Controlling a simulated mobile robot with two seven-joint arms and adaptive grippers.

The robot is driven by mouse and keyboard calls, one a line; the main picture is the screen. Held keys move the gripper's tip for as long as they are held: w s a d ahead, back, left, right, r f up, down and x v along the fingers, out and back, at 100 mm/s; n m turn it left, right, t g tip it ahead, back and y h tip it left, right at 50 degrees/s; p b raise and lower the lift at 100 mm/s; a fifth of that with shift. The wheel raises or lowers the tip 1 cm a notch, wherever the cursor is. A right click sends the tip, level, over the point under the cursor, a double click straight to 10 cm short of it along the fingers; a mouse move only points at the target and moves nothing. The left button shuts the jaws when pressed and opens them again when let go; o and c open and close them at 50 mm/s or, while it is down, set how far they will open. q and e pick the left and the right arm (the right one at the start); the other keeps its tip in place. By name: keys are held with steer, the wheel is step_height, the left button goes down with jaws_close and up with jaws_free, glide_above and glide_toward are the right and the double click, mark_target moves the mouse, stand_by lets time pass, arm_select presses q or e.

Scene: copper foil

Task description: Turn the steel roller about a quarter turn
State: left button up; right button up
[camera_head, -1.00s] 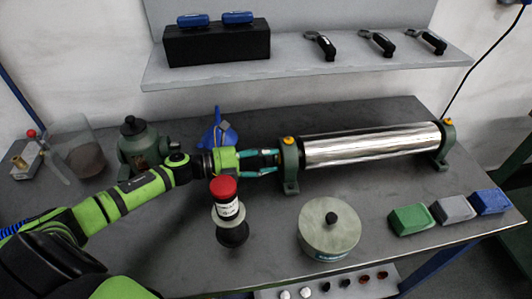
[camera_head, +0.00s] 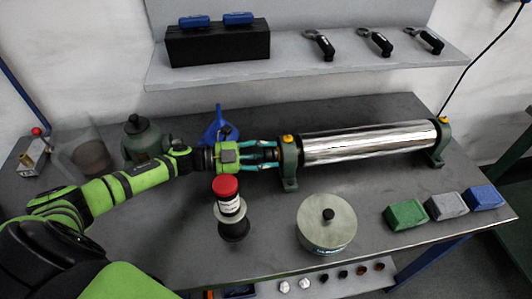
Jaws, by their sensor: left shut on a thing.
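The steel roller (camera_head: 368,143) is a long shiny cylinder lying level between two green bearing stands on the bench. The near-left stand (camera_head: 289,163) and the right stand (camera_head: 440,142) each carry a yellow cap. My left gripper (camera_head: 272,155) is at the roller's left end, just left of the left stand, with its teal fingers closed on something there. That is likely the roller's shaft end, which the fingers and stand hide. My right gripper is not in view.
Green (camera_head: 405,214), grey (camera_head: 446,206) and blue (camera_head: 483,197) blocks lie at the front right.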

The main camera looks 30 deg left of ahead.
arm_select(q)
steer(key=shift+r, duration=0.1)
stand_by(0.4)
steer(key=o, duration=1.1)
steer(key=shift+w, duration=0.1)
steer(key=shift+o, duration=0.2)
steer(key=v, duration=1.2)
